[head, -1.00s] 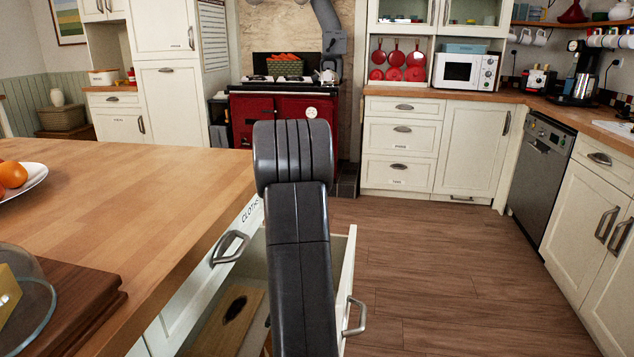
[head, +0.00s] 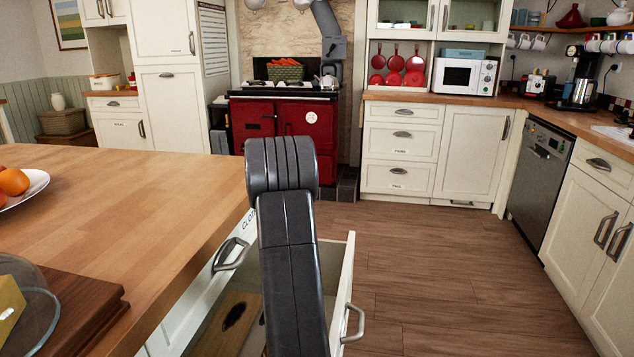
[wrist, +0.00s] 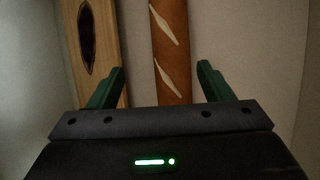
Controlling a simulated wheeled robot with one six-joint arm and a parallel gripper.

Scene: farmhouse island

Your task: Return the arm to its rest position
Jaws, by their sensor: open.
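My arm reaches down in front of the island in the head view, over an open drawer (head: 348,275). My gripper (wrist: 160,80) is hidden there but shows in the wrist view with its two green fingers spread apart. Nothing is between the fingertips close up. Beyond them, inside the drawer, lie a brown rod-like thing (wrist: 171,50) with pale slanted marks and a light wooden board (wrist: 102,30) with a dark oval. The board also shows in the head view (head: 222,325). The gripper appears to be above them; the exact gap is not clear.
The drawer's walls surround the gripper closely. Open wooden floor (head: 440,270) lies to the right.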

